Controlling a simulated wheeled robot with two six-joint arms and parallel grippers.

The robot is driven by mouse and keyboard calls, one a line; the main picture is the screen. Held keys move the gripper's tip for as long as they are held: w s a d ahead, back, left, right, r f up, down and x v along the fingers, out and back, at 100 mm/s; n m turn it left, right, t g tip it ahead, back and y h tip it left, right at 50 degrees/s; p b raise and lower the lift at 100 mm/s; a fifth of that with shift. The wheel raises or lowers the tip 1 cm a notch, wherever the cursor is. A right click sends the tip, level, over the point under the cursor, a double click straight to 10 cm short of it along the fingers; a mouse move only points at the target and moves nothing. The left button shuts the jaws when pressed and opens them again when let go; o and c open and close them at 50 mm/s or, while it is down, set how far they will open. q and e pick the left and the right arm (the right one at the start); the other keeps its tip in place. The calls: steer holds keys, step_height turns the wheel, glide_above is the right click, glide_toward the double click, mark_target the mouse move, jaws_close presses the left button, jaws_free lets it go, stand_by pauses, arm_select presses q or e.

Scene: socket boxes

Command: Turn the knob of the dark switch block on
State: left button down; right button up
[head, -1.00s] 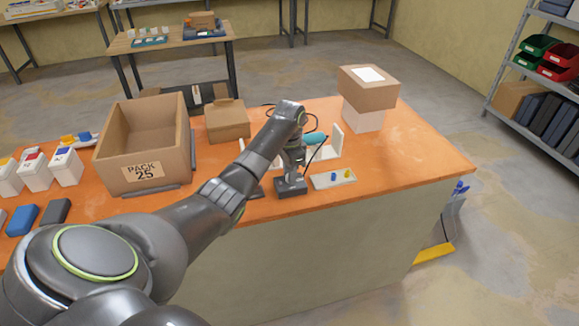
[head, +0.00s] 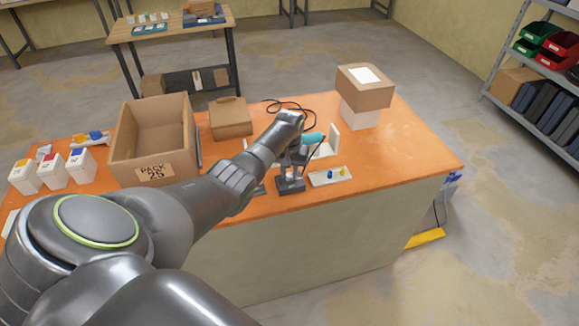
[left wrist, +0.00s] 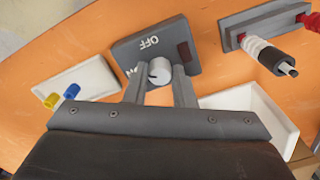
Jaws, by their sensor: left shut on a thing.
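The dark switch block (left wrist: 190,50) lies on the orange table, with the word OFF and part of another word on its top; it also shows in the head view (head: 291,187). Its light grey knob (left wrist: 160,70) stands between the fingers of my left gripper (left wrist: 163,82). The gripper is shut on the knob, coming from above. In the head view my left gripper (head: 290,168) is over the block and hides the knob. A dark red part (left wrist: 183,51) shows at one end of the block. My right gripper is not in view.
A white tray (head: 318,181) with a blue and a yellow piece lies right beside the block. A dark socket strip (left wrist: 236,40) with plugs is near. A large carton (head: 118,165) stands left; a carton on a white box (head: 362,92) stands right.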

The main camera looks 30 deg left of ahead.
mark_target(290, 174)
arm_select(q)
steer(key=n, duration=0.1)
steer(key=n+p, duration=0.1)
steer(key=shift+r+n, duration=0.2)
steer(key=shift+n, duration=0.1)
steer(key=shift+w+f+n+p, duration=0.1)
steer(key=shift+n+p, duration=0.4)
steer(key=shift+n, duration=0.8)
steer(key=c, duration=1.2)
jaws_free()
steer(key=shift+r, duration=0.35)
step_height(290, 174, up, 5)
steer(key=shift+f+p, duration=0.1)
steer(key=shift+p, duration=0.5)
step_height(290, 174, up, 12)
steer(key=b, duration=0.2)
